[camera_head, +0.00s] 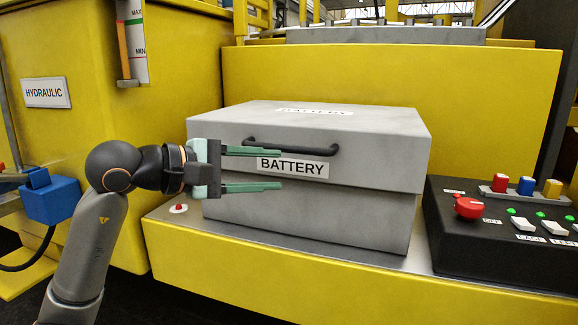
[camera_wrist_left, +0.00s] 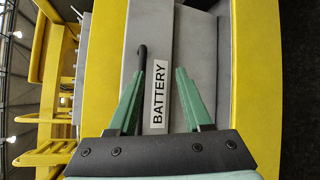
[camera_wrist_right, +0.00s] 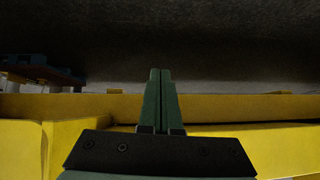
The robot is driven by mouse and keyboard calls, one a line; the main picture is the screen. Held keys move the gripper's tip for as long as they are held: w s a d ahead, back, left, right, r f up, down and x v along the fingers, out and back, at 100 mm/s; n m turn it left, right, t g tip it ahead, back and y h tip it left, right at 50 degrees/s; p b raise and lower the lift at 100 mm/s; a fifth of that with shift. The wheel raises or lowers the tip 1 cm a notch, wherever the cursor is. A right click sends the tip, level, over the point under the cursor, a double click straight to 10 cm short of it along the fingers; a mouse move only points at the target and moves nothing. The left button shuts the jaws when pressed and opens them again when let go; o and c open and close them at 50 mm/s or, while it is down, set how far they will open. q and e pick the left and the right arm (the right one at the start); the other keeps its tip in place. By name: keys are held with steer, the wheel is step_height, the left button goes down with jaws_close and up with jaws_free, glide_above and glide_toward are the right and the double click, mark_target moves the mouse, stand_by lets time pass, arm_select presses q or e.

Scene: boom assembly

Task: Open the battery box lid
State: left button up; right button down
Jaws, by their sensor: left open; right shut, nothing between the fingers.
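The grey battery box (camera_head: 300,215) stands on a metal-topped yellow ledge, with its lid (camera_head: 230,128) down on the box. A dark bar handle (camera_head: 292,147) is on the lid's front, above a white BATTERY label (camera_head: 293,167). My left gripper (camera_head: 265,169) is open in front of the lid's left front, its fingers one above the other and pointing right. In the left wrist view, the handle (camera_wrist_left: 142,62) and the label (camera_wrist_left: 159,93) show between or near the open fingers (camera_wrist_left: 159,73), and nothing is held. My right gripper (camera_wrist_right: 160,72) shows only in its wrist view, shut and empty.
A black control panel (camera_head: 495,240) with a red knob, switches and coloured parts stands right of the box. A yellow HYDRAULIC tank (camera_head: 160,140) and a blue block (camera_head: 52,200) are at the left. A small red button (camera_head: 179,208) sits on the ledge. A yellow wall (camera_head: 480,95) rises behind.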

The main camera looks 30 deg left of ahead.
mark_target(283, 149)
arm_select(q)
steer(key=s+a+r+t+y, duration=0.1)
steer(key=a+r+y, duration=0.2)
steer(key=a+y, duration=0.15)
steer(key=shift+h, duration=0.65)
steer(key=p+x, duration=0.3)
steer(key=x, duration=0.8)
steer(key=shift+a, duration=0.15)
steer(key=shift+w+f, duration=0.15)
steer(key=shift+w, duration=0.4)
arm_select(e)
steer(key=shift+s+d+r, duration=0.4)
steer(key=shift+d+r, duration=0.15)
steer(key=shift+d, duration=0.25)
arm_select(q)
jaws_close()
